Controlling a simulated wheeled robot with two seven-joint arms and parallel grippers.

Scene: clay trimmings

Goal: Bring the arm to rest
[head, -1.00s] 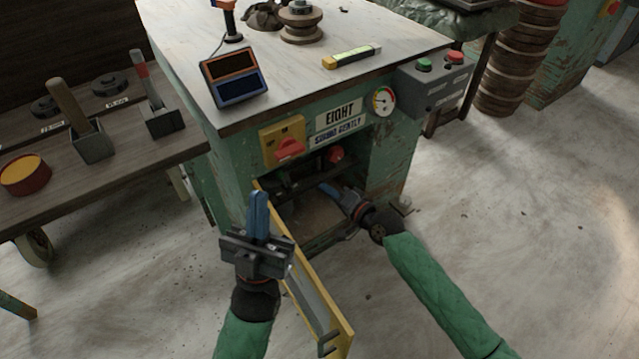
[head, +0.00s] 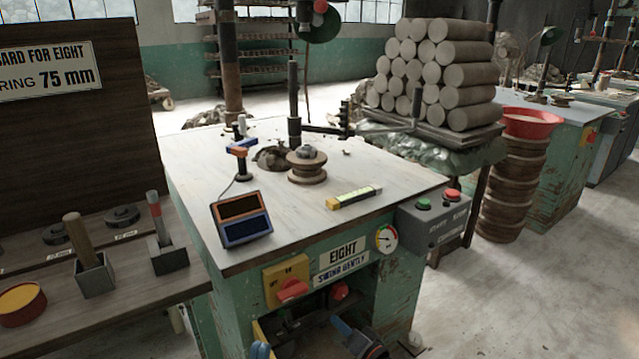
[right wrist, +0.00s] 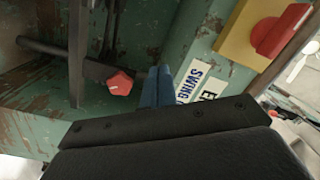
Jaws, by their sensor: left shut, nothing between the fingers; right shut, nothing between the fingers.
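My left gripper (head: 260,350) shows only as blue fingertips at the bottom edge of the head view, close together and empty, beside the yellow door edge (head: 259,335). The rest of that arm is out of frame. My right gripper (head: 342,328) is at the open front compartment of the green machine (head: 235,305), below the red knob (head: 339,291). In the right wrist view its blue fingers (right wrist: 157,87) are together with nothing between them, next to the red knob (right wrist: 120,83) and the sign (right wrist: 195,82). I cannot tell whether they touch anything.
The machine's top (head: 300,215) holds a display box (head: 241,219), a yellow tool (head: 354,197) and a wooden spool (head: 306,165). A grey button box (head: 435,222) juts out at its right front. A wooden bench (head: 120,285) stands left.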

